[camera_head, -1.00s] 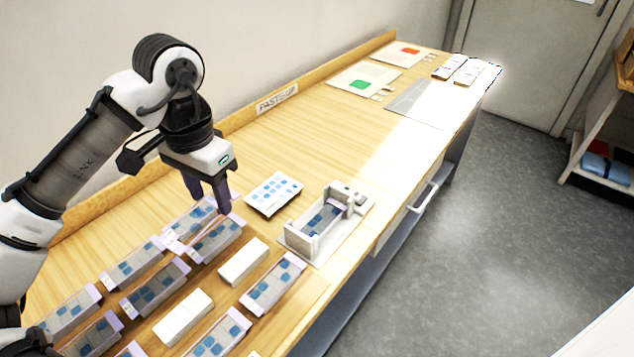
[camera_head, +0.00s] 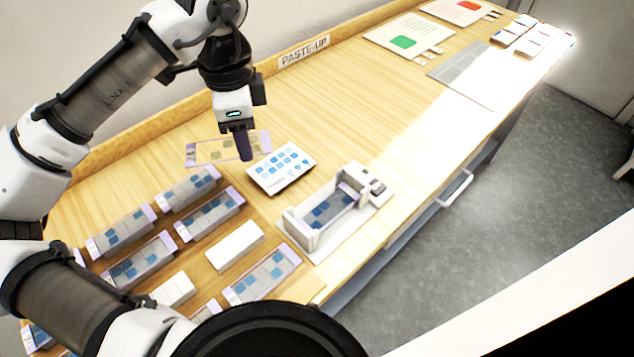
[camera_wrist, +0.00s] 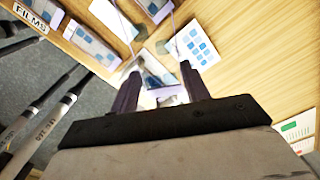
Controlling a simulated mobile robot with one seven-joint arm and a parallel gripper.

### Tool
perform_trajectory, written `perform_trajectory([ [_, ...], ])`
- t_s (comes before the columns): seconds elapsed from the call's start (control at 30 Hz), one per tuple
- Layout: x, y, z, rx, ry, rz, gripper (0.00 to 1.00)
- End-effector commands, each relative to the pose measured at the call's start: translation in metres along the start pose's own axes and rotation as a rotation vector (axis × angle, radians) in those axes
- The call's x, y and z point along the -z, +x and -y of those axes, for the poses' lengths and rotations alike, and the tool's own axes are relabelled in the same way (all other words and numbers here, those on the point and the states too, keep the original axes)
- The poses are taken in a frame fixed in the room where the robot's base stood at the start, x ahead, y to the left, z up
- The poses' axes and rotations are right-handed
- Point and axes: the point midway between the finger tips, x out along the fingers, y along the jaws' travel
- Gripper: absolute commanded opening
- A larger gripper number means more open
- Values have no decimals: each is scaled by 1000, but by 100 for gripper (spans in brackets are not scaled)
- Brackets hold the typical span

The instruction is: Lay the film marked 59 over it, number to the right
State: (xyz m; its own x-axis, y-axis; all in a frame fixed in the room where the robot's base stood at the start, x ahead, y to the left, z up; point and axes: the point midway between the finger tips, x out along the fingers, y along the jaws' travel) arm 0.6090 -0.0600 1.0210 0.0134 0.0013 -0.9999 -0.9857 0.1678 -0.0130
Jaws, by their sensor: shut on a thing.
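My gripper (camera_head: 244,152) is shut on a clear film (camera_head: 207,151) with lilac ends and small grey-looking squares. It holds the film above the table, left of the printed card; its number cannot be read. In the wrist view my gripper (camera_wrist: 160,76) has part of the held film (camera_wrist: 170,92) between its fingers. A pale open-topped holder (camera_head: 299,237) stands on a light base at the table's front edge. A piece with blue squares (camera_head: 322,211) lies inside it. The holder is right of and nearer than my gripper. The 59 mark is not legible on any film.
A white card with blue squares (camera_head: 282,167) lies between my gripper and the holder. Several lilac-ended films (camera_head: 208,215) and white blocks (camera_head: 235,245) fill the near left. The table (camera_head: 345,110) is clear towards the back, before a grey mat (camera_head: 465,80).

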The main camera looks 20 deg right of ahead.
Motion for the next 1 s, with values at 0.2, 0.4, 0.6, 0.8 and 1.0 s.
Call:
perform_trajectory([
  [0.2,29,20,-12,4,594,4,25],
  [0.4,52,37,-26,4,1136,5,25],
  [0.6,74,54,-41,2,1678,1,25],
  [0.8,91,70,-57,-1,2182,-6,25],
  [1.0,101,80,-68,-1,2511,-15,25],
])
